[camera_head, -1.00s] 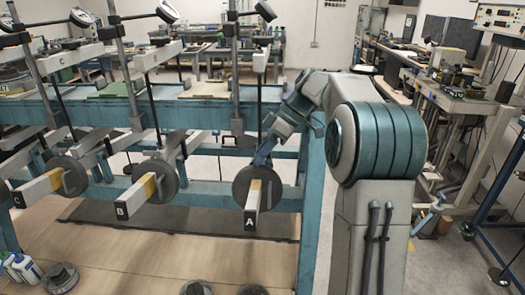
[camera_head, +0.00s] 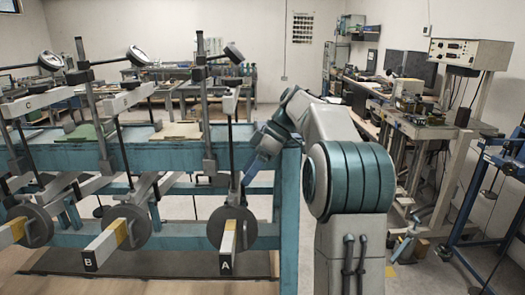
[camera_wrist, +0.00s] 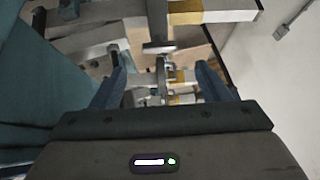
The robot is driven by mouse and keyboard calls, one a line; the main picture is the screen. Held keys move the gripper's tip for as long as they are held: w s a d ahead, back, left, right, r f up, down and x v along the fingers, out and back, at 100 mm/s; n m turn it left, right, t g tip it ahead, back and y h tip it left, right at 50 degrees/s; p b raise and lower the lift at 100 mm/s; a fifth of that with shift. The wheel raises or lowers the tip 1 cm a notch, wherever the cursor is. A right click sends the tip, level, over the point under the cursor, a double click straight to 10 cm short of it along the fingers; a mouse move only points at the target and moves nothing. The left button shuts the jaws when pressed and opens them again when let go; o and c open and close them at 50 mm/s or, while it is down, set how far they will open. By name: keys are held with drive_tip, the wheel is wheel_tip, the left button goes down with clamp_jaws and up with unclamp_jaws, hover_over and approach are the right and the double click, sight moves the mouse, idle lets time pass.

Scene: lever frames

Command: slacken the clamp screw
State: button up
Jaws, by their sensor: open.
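My gripper (camera_head: 250,175) is beside lever A (camera_head: 227,243) and its round weight (camera_head: 214,227) in the head view. In the wrist view my gripper (camera_wrist: 164,76) is open, with its two blue-grey fingers apart and no object held. A grey metal post with a small crosspiece (camera_wrist: 159,47) shows between and beyond the fingers. I cannot tell whether it is the clamp screw; no screw stands out clearly in either view. Upright rods with clamp blocks (camera_head: 209,166) stand on the blue frame (camera_head: 165,155).
Lever B (camera_head: 105,243) with its weight stands left of lever A. Bars with yellow bands (camera_wrist: 185,14) lie close past the fingers. A bench with instruments (camera_head: 430,125) stands at right. Floor shows between it and the frame.

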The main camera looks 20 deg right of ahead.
drive_tip(key=p+v, duration=0.1)
drive_tip(key=v, duration=0.6)
idle(0.3)
drive_tip(key=s+a+f+m+t+h, duration=0.1)
drive_tip(key=s+a+f+m+h, duration=0.1)
drive_tip(key=s, duration=0.7)
drive_tip(key=s+a+f+m+t+h+p, duration=0.1)
drive_tip(key=s+a+f+m+h, duration=0.1)
drive_tip(key=s+a+f+m, duration=0.2)
drive_tip(key=s+a+f+m+h+p, duration=0.1)
drive_tip(key=s+a+f+m+h, duration=0.2)
drive_tip(key=s+f+m, duration=0.5)
drive_tip(key=s+f, duration=0.2)
drive_tip(key=s, duration=0.4)
drive_tip(key=shift+s+t, duration=0.4)
